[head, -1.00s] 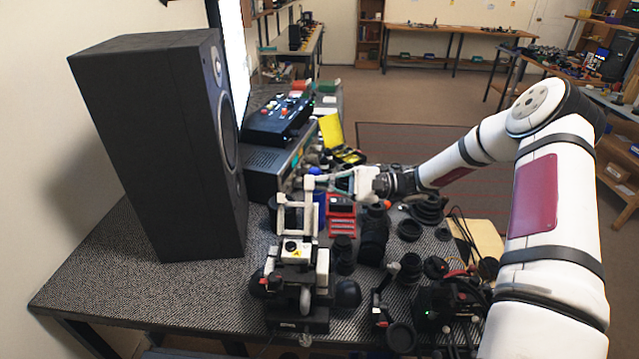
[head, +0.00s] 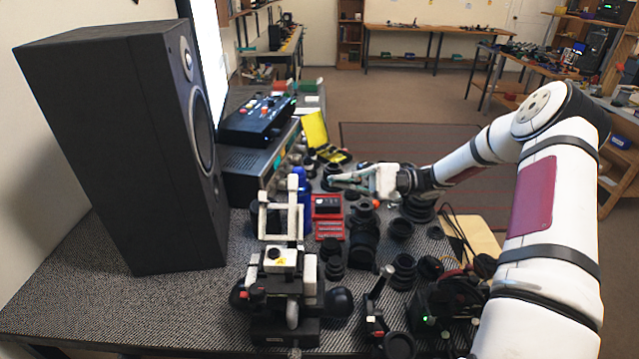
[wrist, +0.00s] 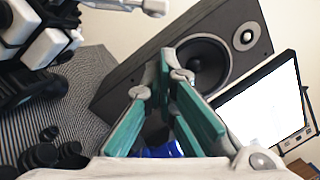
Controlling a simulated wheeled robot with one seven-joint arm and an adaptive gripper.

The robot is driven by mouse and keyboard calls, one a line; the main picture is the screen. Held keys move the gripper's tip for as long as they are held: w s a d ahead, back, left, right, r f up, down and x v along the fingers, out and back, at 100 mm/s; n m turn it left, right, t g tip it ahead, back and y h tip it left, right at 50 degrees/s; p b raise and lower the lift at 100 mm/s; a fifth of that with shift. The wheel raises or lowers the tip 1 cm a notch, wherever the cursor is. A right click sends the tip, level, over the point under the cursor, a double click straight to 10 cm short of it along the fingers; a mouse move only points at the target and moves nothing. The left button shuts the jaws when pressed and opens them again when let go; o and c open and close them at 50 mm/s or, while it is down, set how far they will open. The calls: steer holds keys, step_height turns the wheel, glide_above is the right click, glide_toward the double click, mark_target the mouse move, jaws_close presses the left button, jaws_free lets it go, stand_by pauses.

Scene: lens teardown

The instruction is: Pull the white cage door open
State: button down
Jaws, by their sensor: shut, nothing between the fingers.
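A white open frame (head: 281,220), which looks like the cage door, stands upright on a black and white device (head: 285,285) on the bench. One post rises above the rest at its right. My gripper (head: 335,180) is to the right of this post, with a visible gap between them. In the wrist view, the green-padded fingers (wrist: 165,60) come together at their tips and hold nothing. A white bar with a rounded end (wrist: 152,7) shows at the top left there; I cannot tell for sure that it is the door.
A tall black speaker (head: 120,150) stands left of the device. A blue bottle (head: 303,190) and a red case (head: 328,215) are close behind and right of the frame. Several black lens parts (head: 365,245) crowd the bench at right. The bench's left front is bare.

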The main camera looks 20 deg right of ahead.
steer(key=shift+s+d, duration=0.15)
steer(key=shift+d, duration=0.5)
steer(key=s+a+r+n+g+h, duration=0.5)
steer(key=s+a+r+g+h, duration=0.1)
steer(key=s+a+h, duration=0.55)
steer(key=s+d+r+n+t+h, duration=0.1)
steer(key=s+r+n+t+h, duration=0.1)
steer(key=s, duration=0.6)
steer(key=s+r+n+t+h, duration=0.2)
steer(key=s+r+t+h, duration=0.3)
steer(key=s, duration=0.4)
steer(key=shift+d+r+n+h, duration=0.3)
steer(key=shift+d+r+h, duration=0.05)
steer(key=shift+r+h, duration=0.1)
